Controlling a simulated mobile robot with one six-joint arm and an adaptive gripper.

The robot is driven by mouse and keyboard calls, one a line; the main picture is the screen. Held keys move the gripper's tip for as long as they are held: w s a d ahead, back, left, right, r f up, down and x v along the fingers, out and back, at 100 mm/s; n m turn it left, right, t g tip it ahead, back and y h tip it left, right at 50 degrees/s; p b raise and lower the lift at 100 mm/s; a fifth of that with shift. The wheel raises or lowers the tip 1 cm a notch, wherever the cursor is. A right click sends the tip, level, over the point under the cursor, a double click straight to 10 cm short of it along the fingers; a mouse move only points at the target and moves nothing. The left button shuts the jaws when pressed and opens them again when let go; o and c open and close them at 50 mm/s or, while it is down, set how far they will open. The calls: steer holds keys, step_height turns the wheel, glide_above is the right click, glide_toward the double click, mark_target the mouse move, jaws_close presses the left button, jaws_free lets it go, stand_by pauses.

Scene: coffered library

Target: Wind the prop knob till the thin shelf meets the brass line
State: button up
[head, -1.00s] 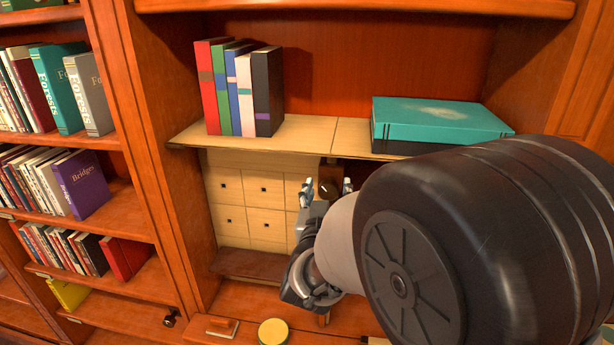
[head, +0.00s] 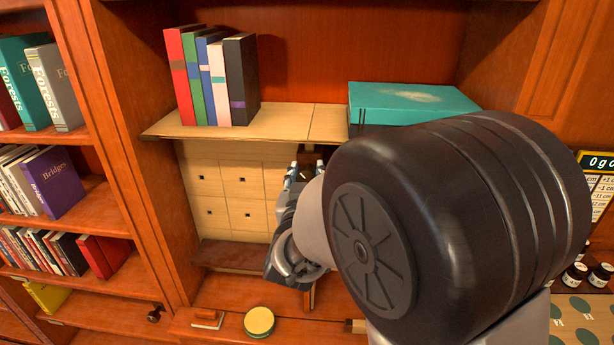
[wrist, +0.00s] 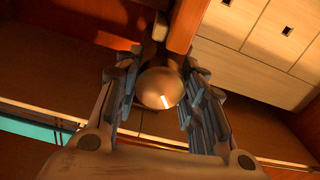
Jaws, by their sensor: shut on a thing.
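The thin shelf (head: 285,122) is a pale wooden board across the bay, with books and a teal box on it. The prop knob (wrist: 160,88) is round, shiny and brown, with a bright mark on its face, in the middle of the wrist view. My gripper (wrist: 158,92) is shut on the knob, one finger on each side. In the head view my gripper (head: 305,170) is just under the shelf's front edge, and my arm hides much of the knob and the shelf's right part. I cannot make out the brass line.
Several upright books (head: 213,80) and the teal box (head: 412,100) stand on the shelf. Pale small drawers (head: 228,190) lie below it, left of my gripper. A round yellow-green tin (head: 259,322) sits on the lower ledge. Small dark jars (head: 575,273) stand at far right.

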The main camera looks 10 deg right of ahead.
steer(key=shift+c, duration=0.9)
steer(key=m+b, duration=0.1)
steer(key=b, duration=0.1)
steer(key=m+b, duration=0.1)
steer(key=shift+f+m+b, duration=0.25)
steer(key=shift+m+b, duration=0.05)
steer(key=shift+b, duration=0.1)
steer(key=shift+r+m+b, duration=0.2)
steer(key=shift+m+b, duration=0.5)
steer(key=shift+m, duration=0.2)
steer(key=o, duration=1.1)
steer(key=v, duration=1.2)
steer(key=shift+r, duration=0.1)
steer(key=shift+a, duration=0.1)
